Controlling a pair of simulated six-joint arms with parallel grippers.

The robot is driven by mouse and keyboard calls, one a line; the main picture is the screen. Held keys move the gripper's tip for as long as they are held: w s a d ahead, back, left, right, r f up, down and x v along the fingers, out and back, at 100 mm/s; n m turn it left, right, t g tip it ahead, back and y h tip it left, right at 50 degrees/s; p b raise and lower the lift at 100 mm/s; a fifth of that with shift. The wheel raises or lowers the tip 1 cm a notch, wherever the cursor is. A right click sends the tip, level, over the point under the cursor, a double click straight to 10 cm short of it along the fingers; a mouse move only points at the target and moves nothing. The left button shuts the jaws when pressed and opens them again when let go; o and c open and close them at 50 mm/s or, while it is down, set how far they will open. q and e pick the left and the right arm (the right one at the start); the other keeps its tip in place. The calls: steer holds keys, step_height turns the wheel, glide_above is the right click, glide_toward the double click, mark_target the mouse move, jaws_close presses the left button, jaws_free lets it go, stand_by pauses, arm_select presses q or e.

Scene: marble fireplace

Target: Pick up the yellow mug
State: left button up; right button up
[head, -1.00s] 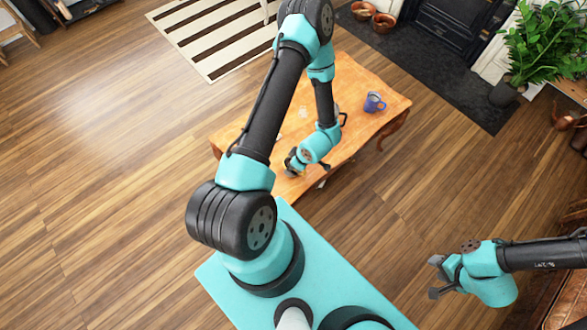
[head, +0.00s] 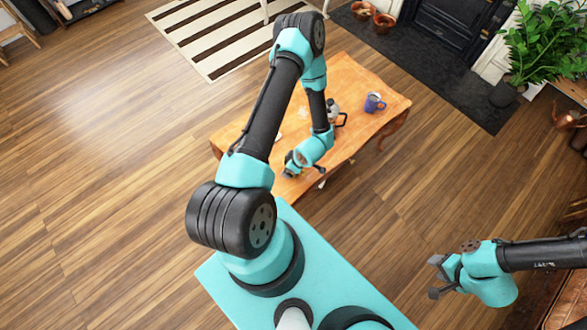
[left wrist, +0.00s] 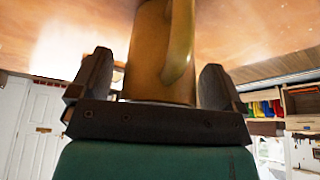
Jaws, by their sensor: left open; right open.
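The yellow mug (left wrist: 150,55) fills the upper middle of the left wrist view. It stands between the two fingers of my left gripper (left wrist: 153,78), its handle facing the camera. The fingers are open, with a visible gap at the right finger. In the head view my left gripper (head: 304,171) is low over the near edge of the wooden table (head: 355,75); my own arm hides most or all of the mug there. My right gripper (head: 436,277) is open and empty, off to the right above the floor, far from the table.
A blue mug (head: 375,102) stands near the table's right end. A grey pot (head: 332,106) with a black handle is beside my left forearm. A fireplace (head: 440,30) and a potted plant (head: 545,50) are at the back right.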

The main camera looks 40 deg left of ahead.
arm_select(q)
steer(key=c, duration=1.3)
steer(key=shift+r, duration=0.1)
steer(key=shift+r, duration=1.15)
steer(key=s+d, duration=0.3)
steer(key=d, duration=0.1)
steer(key=s+d+r, duration=0.1)
steer(key=s+d, duration=0.3)
steer(key=s+d+r, duration=0.1)
steer(key=s+d, duration=0.2)
steer(key=d, duration=0.1)
steer(key=shift+s+r, duration=0.25)
steer(key=shift+s, duration=0.1)
